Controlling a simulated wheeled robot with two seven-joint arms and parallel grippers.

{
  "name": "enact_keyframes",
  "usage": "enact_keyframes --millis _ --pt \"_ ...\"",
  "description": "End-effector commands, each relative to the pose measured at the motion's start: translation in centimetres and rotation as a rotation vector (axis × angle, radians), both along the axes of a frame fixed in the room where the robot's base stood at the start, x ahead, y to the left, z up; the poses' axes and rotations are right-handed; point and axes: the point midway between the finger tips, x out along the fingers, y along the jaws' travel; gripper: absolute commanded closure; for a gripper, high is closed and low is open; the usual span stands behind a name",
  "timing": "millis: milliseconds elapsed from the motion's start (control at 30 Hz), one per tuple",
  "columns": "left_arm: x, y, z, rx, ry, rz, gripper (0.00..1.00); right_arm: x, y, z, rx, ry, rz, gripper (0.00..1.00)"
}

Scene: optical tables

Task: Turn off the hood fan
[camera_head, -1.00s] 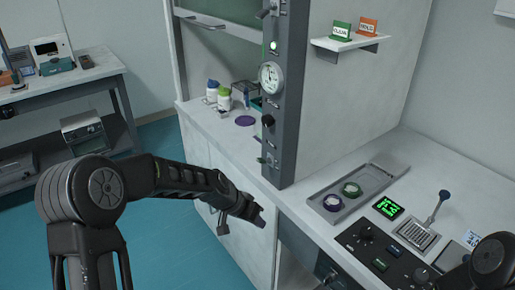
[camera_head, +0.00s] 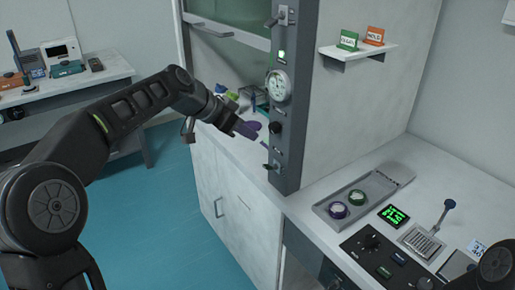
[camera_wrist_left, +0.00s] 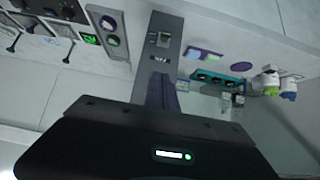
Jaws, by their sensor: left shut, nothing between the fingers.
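The fume hood's dark control column (camera_head: 290,110) stands right of centre in the head view. It carries a green light (camera_head: 281,54), a round gauge (camera_head: 277,86), a dark knob (camera_head: 274,128) and a small switch (camera_head: 269,167) near the bottom. I cannot read which of these is the fan control. My left gripper (camera_head: 250,132) is shut and empty, just left of the column around knob height. In the left wrist view its purple fingers (camera_wrist_left: 161,92) point at the column (camera_wrist_left: 161,28), where a switch (camera_wrist_left: 163,40) shows. Contact is not visible. My right gripper is not in view.
Bottles (camera_head: 222,92) and a purple disc stand inside the hood, near my left gripper. A tray with two round containers (camera_head: 338,210) and a control box (camera_head: 385,260) lie on the right bench. A small shelf (camera_head: 355,52) holds two signs.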

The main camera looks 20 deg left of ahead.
Motion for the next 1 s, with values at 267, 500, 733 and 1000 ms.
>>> enact_keyframes --millis 267,500,733,1000 --pt "1.7 -1.5 -2.1 -0.001 0.003 -0.003 1.00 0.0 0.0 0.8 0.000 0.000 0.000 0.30" --pt "4.3 -3.7 -5.4 -0.001 0.006 -0.001 1.00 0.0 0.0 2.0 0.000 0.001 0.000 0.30" --pt "4.5 -3.7 -8.7 0.000 0.004 0.003 1.00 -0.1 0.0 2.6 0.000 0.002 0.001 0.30" --pt "3.8 -3.2 -10.2 0.000 0.002 0.000 1.00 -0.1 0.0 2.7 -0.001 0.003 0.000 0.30"
